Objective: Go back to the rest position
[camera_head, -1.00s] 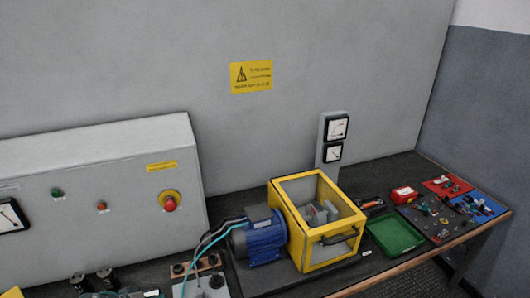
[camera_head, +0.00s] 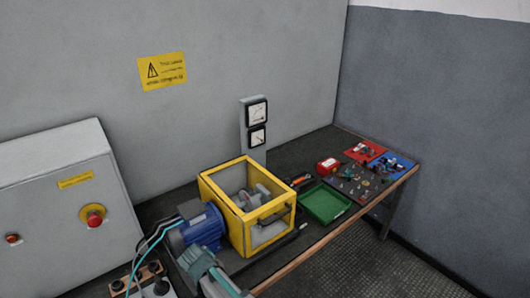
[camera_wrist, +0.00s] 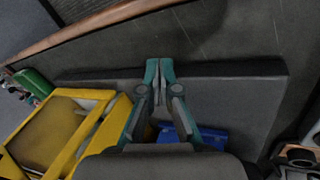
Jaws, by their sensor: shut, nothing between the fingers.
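My gripper (camera_wrist: 160,70) shows in the wrist view with its teal fingertips together and nothing between them. It is above the dark bench (camera_wrist: 225,85), beside the yellow-framed guard box and the blue motor (camera_wrist: 208,137), which it partly hides. In the head view, a grey and teal part of my arm end shows at the bottom, in front of the blue motor (camera_head: 200,228); its fingertips cannot be made out clearly there.
The yellow guard box (camera_head: 205,188) stands right of the motor. A green tray (camera_head: 325,204), a red box (camera_head: 327,165) and a component board (camera_head: 362,181) lie further right. A grey cabinet with a red stop button (camera_head: 94,215) stands left. A meter post (camera_head: 256,128) rises behind.

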